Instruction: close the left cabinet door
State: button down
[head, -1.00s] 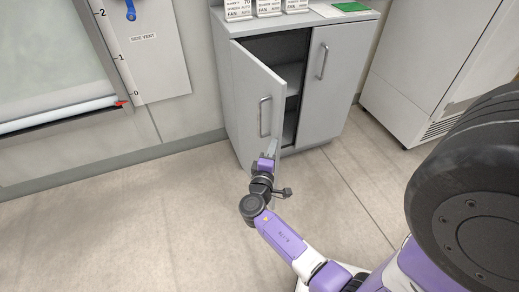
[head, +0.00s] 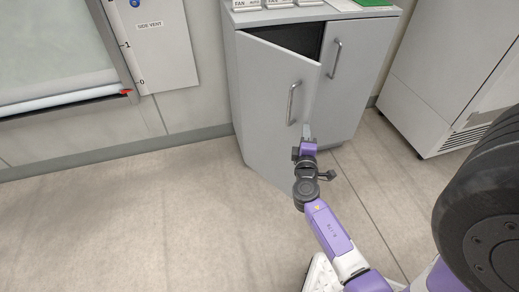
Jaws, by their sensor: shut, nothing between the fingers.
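The left cabinet door (head: 268,105) stands partly open, hinged at its left side, with a dark gap showing along its top. Its bar handle (head: 291,104) is near its free right edge. My gripper (head: 306,131) is shut and empty, at the door's free edge below the handle. Its tips seem to be at or against the door; I cannot tell whether they touch. The right cabinet door (head: 342,75) is shut. The inside of the cabinet is mostly hidden behind the left door.
Labelled cards (head: 278,4) and a green item (head: 374,3) lie on the cabinet top. A white appliance (head: 450,75) stands to the right. A side vent panel (head: 165,45) is on the left wall. The floor (head: 130,220) at the left is clear.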

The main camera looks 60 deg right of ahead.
jog(key=d+n+t+y+b, duration=0.2)
jog(key=d+b, duration=0.4)
jog(key=d, duration=2.5)
jog(key=shift+w+d+n+t+b, duration=0.3)
jog(key=shift+w+d+n+t, duration=0.25)
jog(key=shift+t, duration=0.65)
jog(key=shift+a, duration=0.15)
jog(key=shift+s+a, duration=0.1)
